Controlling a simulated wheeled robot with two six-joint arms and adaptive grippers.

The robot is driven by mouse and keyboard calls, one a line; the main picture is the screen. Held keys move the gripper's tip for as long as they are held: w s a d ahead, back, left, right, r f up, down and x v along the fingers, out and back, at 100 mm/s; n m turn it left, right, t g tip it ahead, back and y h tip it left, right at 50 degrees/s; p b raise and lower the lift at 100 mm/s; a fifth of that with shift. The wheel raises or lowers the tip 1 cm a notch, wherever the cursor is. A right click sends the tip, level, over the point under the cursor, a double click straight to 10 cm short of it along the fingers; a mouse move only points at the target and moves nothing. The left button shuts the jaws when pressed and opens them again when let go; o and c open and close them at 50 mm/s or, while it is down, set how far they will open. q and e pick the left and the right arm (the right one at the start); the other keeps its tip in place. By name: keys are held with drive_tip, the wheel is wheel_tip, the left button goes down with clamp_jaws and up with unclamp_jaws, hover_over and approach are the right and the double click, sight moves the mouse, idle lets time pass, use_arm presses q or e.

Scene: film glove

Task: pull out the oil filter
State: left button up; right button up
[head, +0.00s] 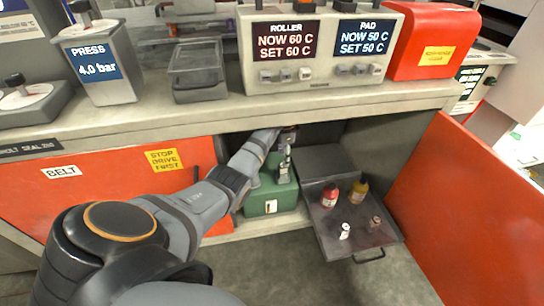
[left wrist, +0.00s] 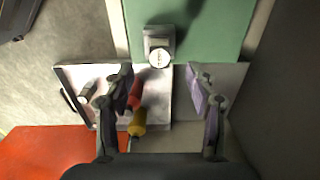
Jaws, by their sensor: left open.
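A green unit (head: 271,190) stands inside the open cabinet under the bench, and it fills the top of the left wrist view (left wrist: 200,28). A grey metal block (left wrist: 158,36) with a round white-faced end (left wrist: 159,57) sits on its front; this looks like the oil filter in its mount, but its label is too small to read. My left gripper (left wrist: 159,80) is open and empty, with its fingers apart on either side of that round end and a little short of it. In the head view the left gripper (head: 287,139) is partly hidden in the cabinet's shade.
A pulled-out metal tray (head: 335,238) beside the green unit holds a red bottle (head: 330,195), a yellow bottle (head: 358,191), a small white container (head: 345,231) and a small brown one (head: 375,223). An orange door (head: 455,200) stands open at right. The bench edge hangs above my left arm.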

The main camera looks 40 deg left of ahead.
sight(283, 169)
use_arm(q)
drive_tip(key=shift+s+a, duration=0.1)
drive_tip(key=shift+s, duration=0.1)
drive_tip(key=shift+w+f, duration=0.1)
wheel_tip(283, 169, down, 6)
drive_tip(key=b, duration=0.2)
drive_tip(key=shift+f+b, duration=0.15)
drive_tip(key=shift+b, duration=0.25)
drive_tip(key=shift+f, duration=0.6)
use_arm(e)
drive_tip(key=shift+t+y, duration=0.4)
drive_tip(key=shift+t, duration=0.5)
drive_tip(key=f, duration=0.1)
drive_tip(key=a+f, duration=0.1)
drive_tip(key=f, duration=0.1)
drive_tip(key=shift+w+a+f, duration=0.2)
drive_tip(key=shift+w+f, duration=0.15)
drive_tip(key=shift+w, duration=0.05)
use_arm(q)
clamp_jaws()
drive_tip(key=shift+w+r+p, duration=0.1)
drive_tip(key=shift+r+p, duration=0.3)
drive_tip(key=shift+p, duration=0.25)
use_arm(e)
drive_tip(key=shift+r, duration=0.8)
